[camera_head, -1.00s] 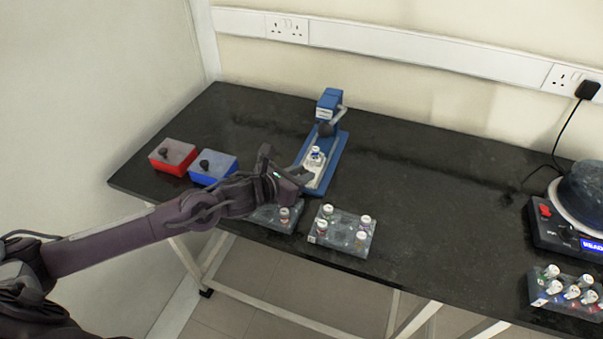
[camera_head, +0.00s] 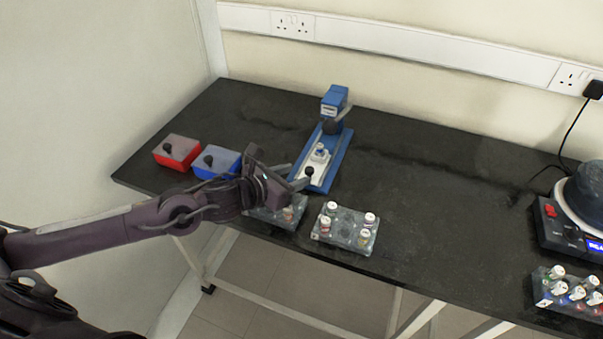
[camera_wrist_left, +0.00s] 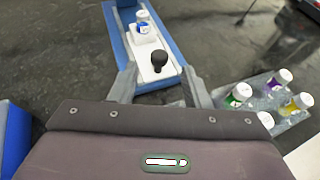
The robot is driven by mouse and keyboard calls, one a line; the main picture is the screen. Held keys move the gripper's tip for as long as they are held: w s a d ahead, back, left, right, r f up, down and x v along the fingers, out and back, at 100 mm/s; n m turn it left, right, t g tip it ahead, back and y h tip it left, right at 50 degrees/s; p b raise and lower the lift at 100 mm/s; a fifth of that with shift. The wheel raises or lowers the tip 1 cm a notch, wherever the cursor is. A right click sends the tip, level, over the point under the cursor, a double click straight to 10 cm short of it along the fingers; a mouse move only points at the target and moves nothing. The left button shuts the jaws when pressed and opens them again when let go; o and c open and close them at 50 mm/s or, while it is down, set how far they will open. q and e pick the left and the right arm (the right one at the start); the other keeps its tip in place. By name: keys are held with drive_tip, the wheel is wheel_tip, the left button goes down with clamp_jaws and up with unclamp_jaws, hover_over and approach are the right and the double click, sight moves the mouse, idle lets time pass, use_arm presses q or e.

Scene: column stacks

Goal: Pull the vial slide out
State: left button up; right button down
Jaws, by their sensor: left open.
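The vial slide (camera_head: 316,161) is a white plate in the blue base of the press (camera_head: 334,105), with a capped vial (camera_head: 320,150) standing on it. A black round knob (camera_head: 309,171) sits at its near end. In the left wrist view the slide (camera_wrist_left: 150,70) shows with the knob (camera_wrist_left: 159,58) and the vial (camera_wrist_left: 143,22) behind it. My left gripper (camera_head: 300,183) is open at the slide's near end. In the wrist view the knob appears between the fingers (camera_wrist_left: 160,84), slightly beyond their tips; contact cannot be told. My right gripper is not in view.
A red box (camera_head: 177,152) and a blue box (camera_head: 216,161) with black knobs stand left. One vial rack (camera_head: 277,214) is partly hidden by my left gripper; another (camera_head: 345,230) is right of it. A dark device (camera_head: 570,225) and vial rack (camera_head: 566,292) are far right. The middle right table is clear.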

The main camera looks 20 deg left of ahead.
use_arm(q)
drive_tip(key=shift+v, duration=1.7)
